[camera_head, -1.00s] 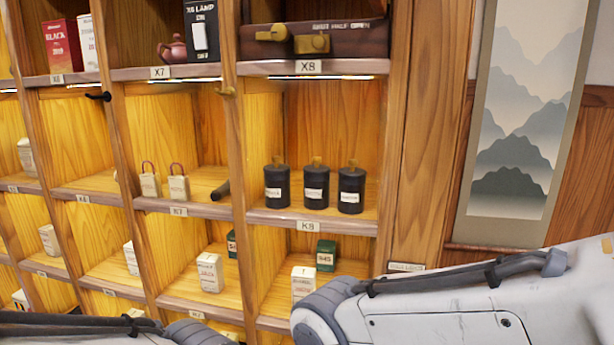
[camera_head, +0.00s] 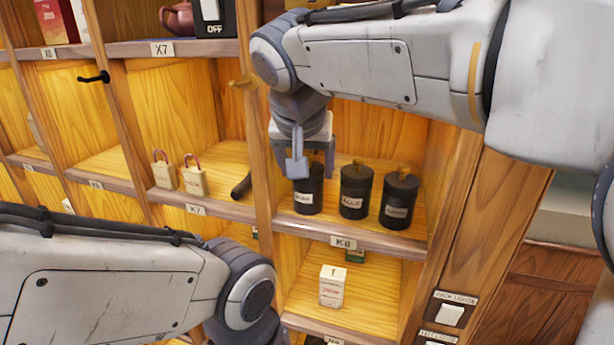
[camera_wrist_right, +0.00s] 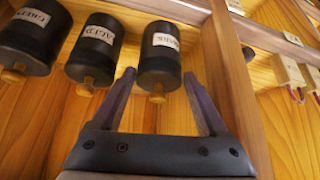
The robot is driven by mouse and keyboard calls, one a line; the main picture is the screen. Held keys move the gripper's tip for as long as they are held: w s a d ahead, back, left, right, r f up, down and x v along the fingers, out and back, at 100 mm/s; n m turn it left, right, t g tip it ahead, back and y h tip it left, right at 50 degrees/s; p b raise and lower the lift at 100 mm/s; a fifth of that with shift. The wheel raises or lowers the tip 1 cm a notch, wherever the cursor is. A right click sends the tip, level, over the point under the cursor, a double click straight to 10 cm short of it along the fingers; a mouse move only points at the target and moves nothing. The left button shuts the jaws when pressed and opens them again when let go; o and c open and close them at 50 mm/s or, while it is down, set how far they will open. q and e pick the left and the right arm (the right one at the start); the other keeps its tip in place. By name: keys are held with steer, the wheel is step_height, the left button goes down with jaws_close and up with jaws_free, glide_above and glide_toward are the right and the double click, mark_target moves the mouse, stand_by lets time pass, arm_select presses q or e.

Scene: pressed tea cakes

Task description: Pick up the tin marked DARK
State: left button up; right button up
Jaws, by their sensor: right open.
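Three black lidded tins with white labels stand in a row in cubby K8. The leftmost tin in the head view (camera_head: 309,195) seems to carry the DARK label, which is upside down in the right wrist view (camera_wrist_right: 159,58). The middle tin (camera_head: 356,189) and right tin (camera_head: 399,203) have other labels, hard to read. My right gripper (camera_head: 313,166) is open at the leftmost tin, above and partly in front of it. In the right wrist view, its fingers (camera_wrist_right: 159,80) spread on either side of that tin's knob end. My left gripper is out of view.
A wooden divider (camera_head: 262,170) stands close left of the right gripper. Two padlocks (camera_head: 180,177) and a dark cylinder (camera_head: 241,187) are in cubby K7. A white box (camera_head: 332,287) sits on the shelf below. Light switches (camera_head: 452,313) are at the lower right.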

mark_target(309, 185)
steer(key=shift+w+f, duration=0.2)
steer(key=shift+f, duration=0.15)
steer(key=p+x, duration=0.3)
steer(key=x, duration=0.1)
steer(key=shift+d+f, duration=0.15)
steer(key=shift+f, duration=0.35)
steer(key=shift+w+f, duration=0.1)
steer(key=shift+f, duration=0.1)
steer(key=c, duration=1.1)
steer(key=shift+r, duration=0.1)
